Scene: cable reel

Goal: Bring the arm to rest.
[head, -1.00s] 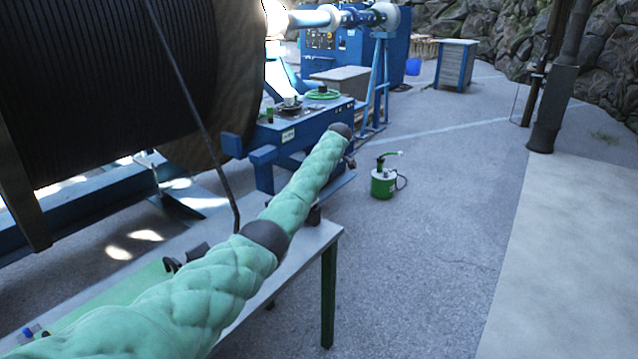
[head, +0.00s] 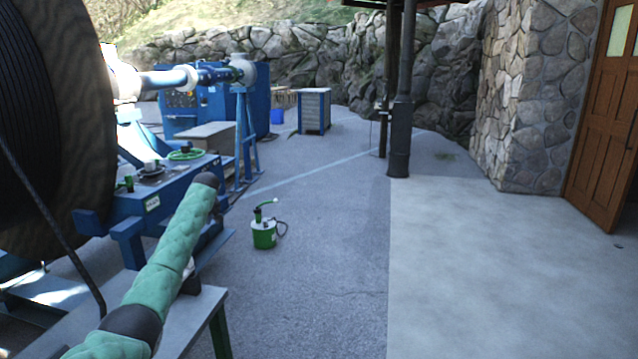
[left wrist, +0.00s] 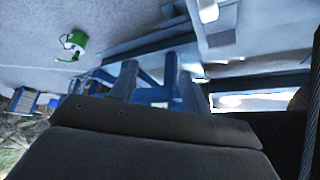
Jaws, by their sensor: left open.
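My left arm (head: 168,250), in a green quilted sleeve with dark bands, reaches up from the lower left of the head view. Its dark far end (head: 206,181) shows in front of the blue bench, above the grey table. My left gripper (left wrist: 150,145) shows as a dark grey body across the bottom of the left wrist view. My right arm and gripper are out of view.
A big cable reel (head: 85,120) and blue bench (head: 150,205) stand at left. The grey table (head: 203,305) lies under the arm. A green-and-white canister (head: 264,235) stands on the paving. Open floor (head: 480,270) lies right; a stone wall and wooden door (head: 600,130) are beyond.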

